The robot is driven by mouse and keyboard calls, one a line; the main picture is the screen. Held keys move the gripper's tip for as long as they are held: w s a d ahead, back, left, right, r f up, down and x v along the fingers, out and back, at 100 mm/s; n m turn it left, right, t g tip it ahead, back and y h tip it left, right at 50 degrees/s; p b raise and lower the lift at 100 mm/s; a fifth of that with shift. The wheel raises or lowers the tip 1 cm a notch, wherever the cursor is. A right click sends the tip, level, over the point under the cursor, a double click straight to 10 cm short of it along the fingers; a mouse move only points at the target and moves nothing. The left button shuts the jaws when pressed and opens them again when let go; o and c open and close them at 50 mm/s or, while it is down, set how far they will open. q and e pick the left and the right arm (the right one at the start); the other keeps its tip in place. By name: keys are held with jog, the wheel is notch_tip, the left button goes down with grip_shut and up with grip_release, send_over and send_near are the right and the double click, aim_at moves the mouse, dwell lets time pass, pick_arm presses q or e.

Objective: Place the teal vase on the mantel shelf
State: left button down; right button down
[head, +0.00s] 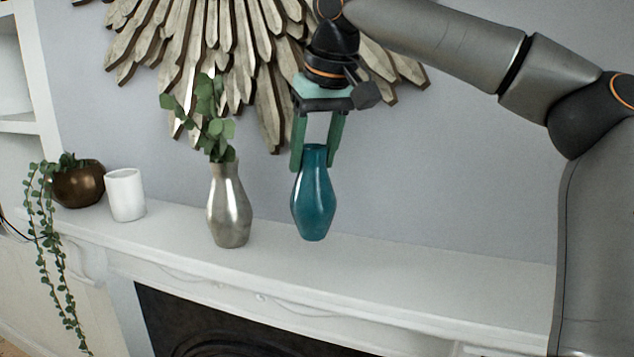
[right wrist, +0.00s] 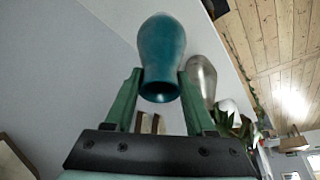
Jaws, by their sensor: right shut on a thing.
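The teal vase (head: 314,205) is upright, with its neck between the green fingers of my right gripper (head: 316,160). In the right wrist view the vase (right wrist: 161,55) shows with its mouth toward the camera, and the right gripper (right wrist: 158,85) is shut on its neck. The white mantel shelf (head: 430,275) runs below and behind the vase. The vase's base appears over the shelf top; I cannot tell whether it touches. My left gripper is in neither view.
A silver vase with leafy stems (head: 230,210) stands on the shelf just left of the teal vase. Farther left are a white cup (head: 125,195) and a bronze pot with a trailing plant (head: 78,186). A wooden sunburst ornament (head: 235,55) hangs behind. The shelf's right part is clear.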

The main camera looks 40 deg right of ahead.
aim_at(317, 182)
jog(key=shift+w+d+f, duration=0.25)
jog(key=shift+d+f, duration=0.2)
jog(key=shift+f, duration=0.15)
jog(key=shift+w+d+f, duration=0.1)
jog(key=shift+d+f, duration=0.05)
jog(key=shift+f, duration=0.8)
jog(key=shift+w+d+f, duration=0.1)
jog(key=shift+d+f, duration=0.05)
jog(key=shift+f, duration=0.9)
jog(key=shift+c, duration=1.2)
grip_release()
jog(key=shift+f, duration=0.1)
jog(key=v, duration=1.2)
jog(key=shift+r, duration=0.25)
